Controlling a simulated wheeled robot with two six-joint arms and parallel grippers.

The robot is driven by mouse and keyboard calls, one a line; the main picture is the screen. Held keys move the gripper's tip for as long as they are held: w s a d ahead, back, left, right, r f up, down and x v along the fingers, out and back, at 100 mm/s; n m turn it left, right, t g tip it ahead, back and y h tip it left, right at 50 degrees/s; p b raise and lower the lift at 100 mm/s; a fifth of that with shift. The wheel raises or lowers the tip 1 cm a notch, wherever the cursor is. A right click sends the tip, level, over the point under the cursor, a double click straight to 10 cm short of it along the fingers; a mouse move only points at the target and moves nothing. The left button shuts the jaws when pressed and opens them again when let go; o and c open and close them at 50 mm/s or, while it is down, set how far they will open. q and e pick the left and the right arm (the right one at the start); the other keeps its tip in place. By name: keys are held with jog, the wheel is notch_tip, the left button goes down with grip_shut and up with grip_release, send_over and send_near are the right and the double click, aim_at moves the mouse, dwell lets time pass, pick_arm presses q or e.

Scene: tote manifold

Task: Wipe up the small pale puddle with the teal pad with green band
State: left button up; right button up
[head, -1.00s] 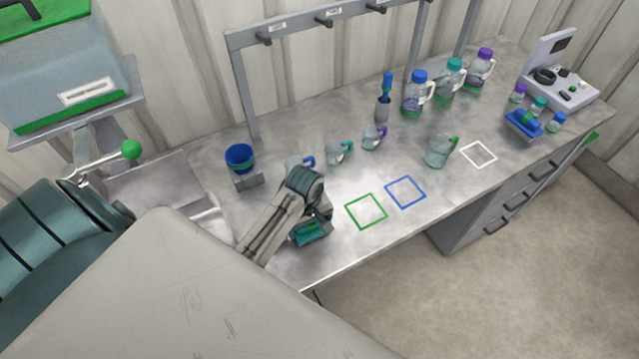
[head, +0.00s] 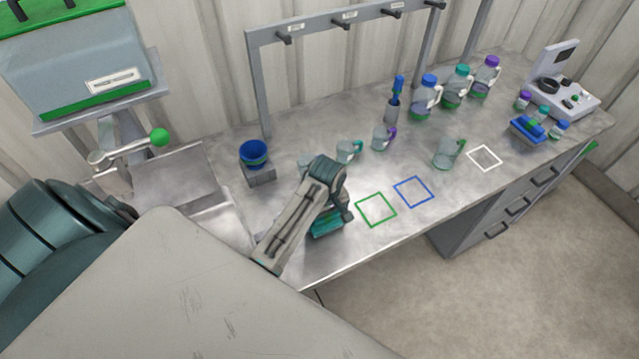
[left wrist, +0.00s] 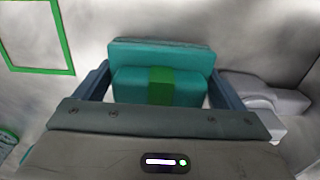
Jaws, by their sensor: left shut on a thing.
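My left gripper (head: 326,220) is low over the near part of the metal bench, left of the green square outline. It is shut on the teal pad (head: 325,227); in the left wrist view the teal pad (left wrist: 190,58) sits between both fingers, with its green band (left wrist: 160,85) in the middle. The pad is at or close to the bench surface; I cannot tell whether it touches. I cannot make out the pale puddle against the shiny bench; the arm and pad may hide it. My right gripper is not in view.
Green (head: 376,210), blue (head: 413,191) and white (head: 485,158) square outlines mark the bench. Small cups (head: 348,150) and a blue cup (head: 253,153) stand near the arm. The bench's front edge is close to the gripper.

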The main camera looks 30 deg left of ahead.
pick_arm(q)
jog(key=shift+w+d+f, duration=0.1)
jog(key=shift+w+d, duration=0.3)
jog(key=shift+w, duration=0.3)
jog(key=shift+w+d+f, duration=0.1)
jog(key=shift+w+d, duration=0.35)
jog(key=shift+w, duration=0.2)
jog(key=shift+w+d+f, duration=0.1)
jog(key=shift+w+d, duration=0.3)
jog(key=shift+w, duration=0.3)
jog(key=shift+r, duration=0.15)
jog(key=shift+r, duration=2.95)
jog(key=shift+r, duration=1.5)
